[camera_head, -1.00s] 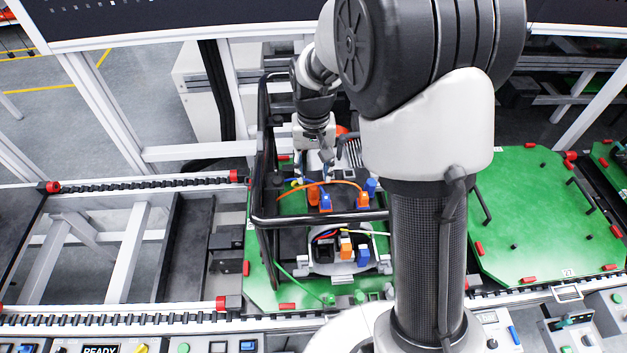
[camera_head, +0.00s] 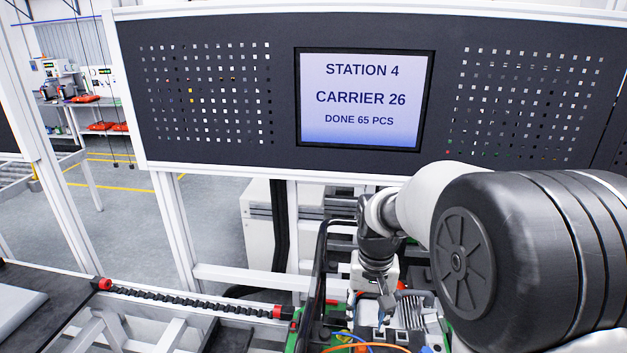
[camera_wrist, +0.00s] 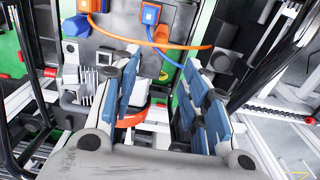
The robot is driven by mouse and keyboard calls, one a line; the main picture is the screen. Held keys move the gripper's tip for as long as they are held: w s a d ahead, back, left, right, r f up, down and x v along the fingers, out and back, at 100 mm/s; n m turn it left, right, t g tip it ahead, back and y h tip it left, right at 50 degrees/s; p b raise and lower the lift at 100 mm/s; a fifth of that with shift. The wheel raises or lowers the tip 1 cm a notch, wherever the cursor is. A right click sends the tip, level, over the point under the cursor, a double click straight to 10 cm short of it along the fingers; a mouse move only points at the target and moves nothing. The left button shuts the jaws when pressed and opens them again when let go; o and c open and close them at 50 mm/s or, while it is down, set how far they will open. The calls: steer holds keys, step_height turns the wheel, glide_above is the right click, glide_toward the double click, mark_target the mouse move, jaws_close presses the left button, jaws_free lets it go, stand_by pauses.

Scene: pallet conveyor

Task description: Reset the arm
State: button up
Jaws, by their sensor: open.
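My arm reaches over the conveyor from the lower right in the head view, and its dark elbow joint hides much of the right side. My gripper (camera_wrist: 163,66) is open in the wrist view, its two blue-padded fingers spread apart with nothing held between them. In the head view my gripper (camera_head: 386,303) points down over the equipment on the carrier, its tips hard to make out.
A black tubular frame (camera_head: 318,262) stands close left of my gripper. A screen (camera_head: 364,98) reads "STATION 4, CARRIER 26, DONE 65 PCS". A conveyor rail (camera_head: 190,300) runs along the left. An orange-red curved part (camera_wrist: 133,118) shows between the fingers.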

steer(key=s+r+n+t, duration=0.1)
steer(key=s+r+t, duration=0.2)
steer(key=s+r, duration=0.6)
steer(key=s+r+n+t, duration=0.15)
steer(key=s+r, duration=0.35)
steer(key=s, duration=0.8)
step_height(320, 180, down, 19)
steer(key=s+b, duration=0.1)
steer(key=b, duration=1.5)
steer(key=shift+s, duration=0.4)
